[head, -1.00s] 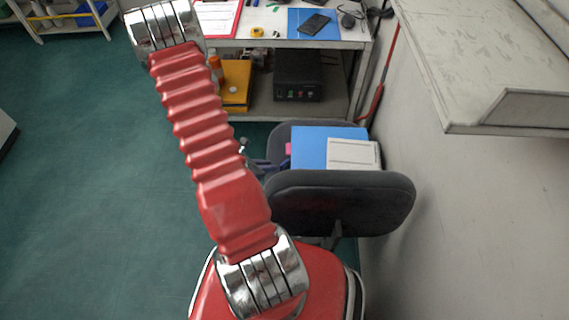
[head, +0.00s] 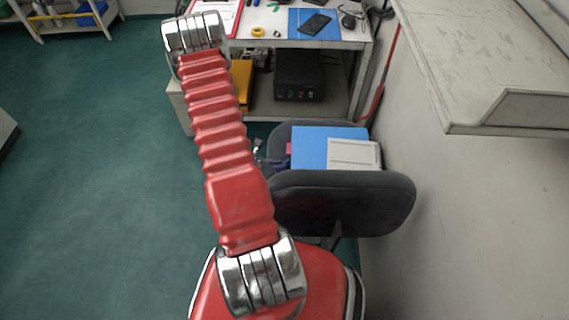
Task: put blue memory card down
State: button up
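I cannot make out a blue memory card in the head view. My gripper is out of view; only my red ribbed arm and its chrome joints show, reaching up toward the left end of the workbench (head: 345,44). Whether my gripper holds anything cannot be seen. On the bench top lie a blue mat (head: 299,27) with a dark phone-like device (head: 315,24) on it, a yellow tape roll (head: 258,31) and several small tools.
A dark office chair (head: 345,205) holding a blue folder (head: 312,143) and a white-grey folder or box (head: 354,153) stands before the bench. A black box (head: 298,75) is on the lower shelf. A pale shelf (head: 475,60) juts out at right. Green floor (head: 90,180) is clear at left.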

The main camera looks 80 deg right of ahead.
jog(key=shift+x, duration=0.9)
grip_shut()
jog(key=shift+r, duration=4.95)
